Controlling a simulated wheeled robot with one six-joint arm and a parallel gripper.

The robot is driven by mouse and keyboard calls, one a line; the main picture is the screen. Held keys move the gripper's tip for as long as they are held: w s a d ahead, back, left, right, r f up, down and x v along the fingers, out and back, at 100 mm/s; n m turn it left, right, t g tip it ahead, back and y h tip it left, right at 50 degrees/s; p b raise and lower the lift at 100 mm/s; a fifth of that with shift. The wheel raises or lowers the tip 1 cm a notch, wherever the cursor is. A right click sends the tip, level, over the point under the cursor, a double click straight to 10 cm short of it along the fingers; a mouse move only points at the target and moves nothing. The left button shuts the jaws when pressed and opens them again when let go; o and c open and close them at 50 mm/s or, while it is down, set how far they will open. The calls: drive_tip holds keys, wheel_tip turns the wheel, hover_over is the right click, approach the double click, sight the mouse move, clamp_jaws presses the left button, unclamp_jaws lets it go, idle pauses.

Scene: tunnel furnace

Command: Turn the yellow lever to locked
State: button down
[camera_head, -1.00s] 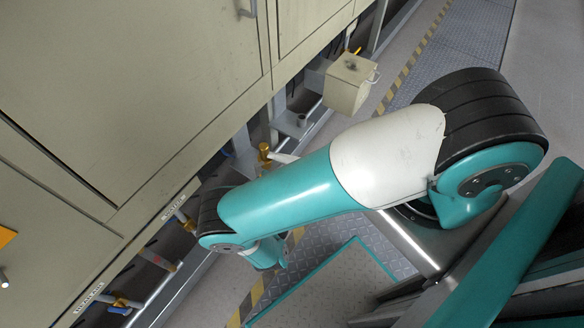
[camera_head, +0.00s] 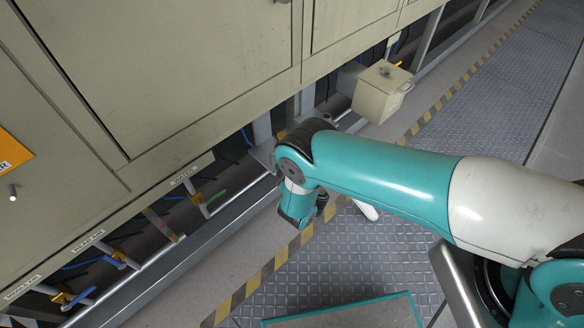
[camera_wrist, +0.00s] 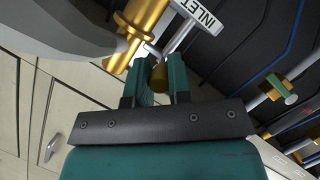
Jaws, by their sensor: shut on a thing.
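In the wrist view my gripper (camera_wrist: 160,76) has its two green fingers close on either side of a small dull yellow piece (camera_wrist: 159,79). I cannot tell for sure that this piece is the yellow lever. A large brass-yellow fitting (camera_wrist: 136,30) stands just beyond the fingers, up and left.
Beige cabinet panels (camera_head: 215,75) fill the upper left. Below their edge are pipes with a green handle (camera_head: 216,196) and blue-handled valves (camera_head: 62,298). A beige box (camera_head: 381,92) juts out at the upper right. A striped line (camera_head: 262,275) borders the metal floor plate (camera_head: 340,245).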

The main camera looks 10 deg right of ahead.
drive_tip(key=shift+a+r, duration=0.15)
drive_tip(key=c, duration=1.1)
unclamp_jaws()
drive_tip(key=shift+w, duration=0.1)
drive_tip(key=shift+o, duration=0.2)
drive_tip(key=p+v, duration=1.7)
drive_tip(key=shift+s+d, duration=0.2)
drive_tip(key=shift+d, duration=0.05)
